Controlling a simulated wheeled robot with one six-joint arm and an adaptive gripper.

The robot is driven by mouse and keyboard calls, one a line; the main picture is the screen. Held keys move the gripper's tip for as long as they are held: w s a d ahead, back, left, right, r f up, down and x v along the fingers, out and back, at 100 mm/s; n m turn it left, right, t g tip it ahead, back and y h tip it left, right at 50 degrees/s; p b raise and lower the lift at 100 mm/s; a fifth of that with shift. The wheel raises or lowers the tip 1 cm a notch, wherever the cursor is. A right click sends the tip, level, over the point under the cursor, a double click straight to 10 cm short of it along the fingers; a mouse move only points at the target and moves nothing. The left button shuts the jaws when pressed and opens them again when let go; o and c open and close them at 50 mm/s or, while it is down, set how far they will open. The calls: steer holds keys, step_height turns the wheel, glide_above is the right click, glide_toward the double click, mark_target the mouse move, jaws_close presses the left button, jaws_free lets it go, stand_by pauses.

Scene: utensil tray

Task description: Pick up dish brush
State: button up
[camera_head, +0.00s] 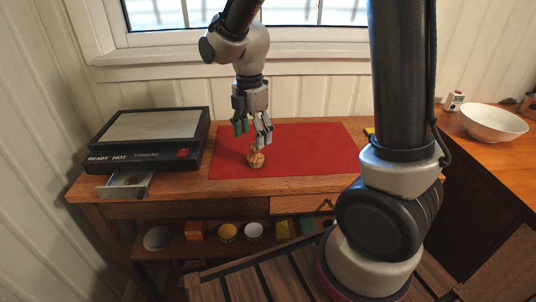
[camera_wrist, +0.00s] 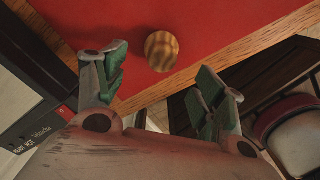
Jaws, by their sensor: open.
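The dish brush (camera_head: 256,156) is a small wooden piece with a round head. It stands on the red mat (camera_head: 310,150) near the mat's front edge. In the wrist view the brush (camera_wrist: 161,51) shows from above as a round wooden disc with stripes. My gripper (camera_head: 254,136) is just above the brush in the head view, pointing down. In the wrist view my gripper (camera_wrist: 160,90) has its green-padded fingers wide apart, with the brush beyond and between them. The fingers hold nothing. The brush's lower part is hidden in the wrist view.
A black warming plate (camera_head: 150,135) stands left of the mat, with a small metal drawer (camera_head: 127,184) jutting out in front. A white bowl (camera_head: 493,122) sits on the right counter. A shelf below the wooden table (camera_head: 190,193) holds several items. The mat right of the brush is clear.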

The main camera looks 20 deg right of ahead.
mark_target(254, 156)
steer(key=shift+w+n, duration=0.15)
steer(key=shift+n, duration=0.75)
steer(key=shift+f, duration=0.3)
steer(key=f, duration=0.7)
steer(key=shift+d+f, duration=0.15)
steer(key=shift+d, duration=0.1)
steer(key=c, duration=1.1)
